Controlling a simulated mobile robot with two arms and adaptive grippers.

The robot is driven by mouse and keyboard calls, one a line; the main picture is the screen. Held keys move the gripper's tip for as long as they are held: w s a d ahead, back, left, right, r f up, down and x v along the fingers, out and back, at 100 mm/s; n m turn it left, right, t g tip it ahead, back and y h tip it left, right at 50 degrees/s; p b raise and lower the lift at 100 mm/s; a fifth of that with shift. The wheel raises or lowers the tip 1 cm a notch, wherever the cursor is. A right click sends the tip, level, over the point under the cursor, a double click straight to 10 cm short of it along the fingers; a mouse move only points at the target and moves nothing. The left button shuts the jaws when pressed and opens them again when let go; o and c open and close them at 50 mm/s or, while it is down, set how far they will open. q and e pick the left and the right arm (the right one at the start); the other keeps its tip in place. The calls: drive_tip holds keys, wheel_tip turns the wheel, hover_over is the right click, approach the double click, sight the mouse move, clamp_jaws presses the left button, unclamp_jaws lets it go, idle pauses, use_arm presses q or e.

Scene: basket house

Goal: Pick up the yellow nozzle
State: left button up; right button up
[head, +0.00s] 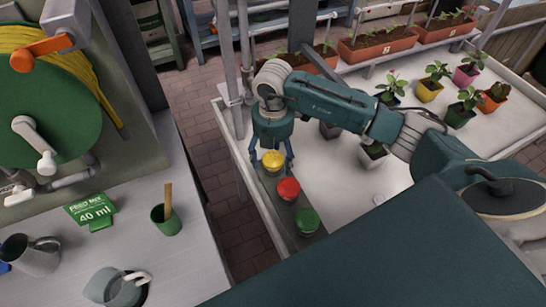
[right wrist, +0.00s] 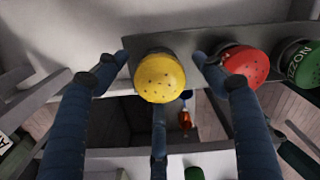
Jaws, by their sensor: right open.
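The yellow nozzle (head: 272,162) is a round, dotted head at the far end of a row on a narrow grey ledge. My right gripper (head: 271,158) points down over it, with fingers on either side. In the right wrist view the yellow nozzle (right wrist: 160,77) lies between the spread fingers of my right gripper (right wrist: 161,62). Gaps show on its left and right; I cannot tell whether the lower middle finger touches it. My left gripper is not in view.
A red nozzle (head: 288,188) and a green nozzle (head: 307,220) stand close beside the yellow one on the ledge. Several potted plants stand on the white table (head: 330,190). A green cup (head: 166,219) and a watering can (head: 115,287) are on the left counter.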

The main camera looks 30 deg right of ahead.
drive_tip(key=shift+f, duration=0.6)
drive_tip(key=c, duration=1.2)
drive_tip(key=shift+r, duration=0.15)
drive_tip(key=shift+w+r, duration=0.1)
drive_tip(key=shift+r, duration=0.5)
wheel_tip(320, 180, up, 10)
drive_tip(key=b, duration=0.3)
wheel_tip(320, 180, up, 9)
hover_over(273, 156)
drive_tip(key=shift+f, duration=0.2)
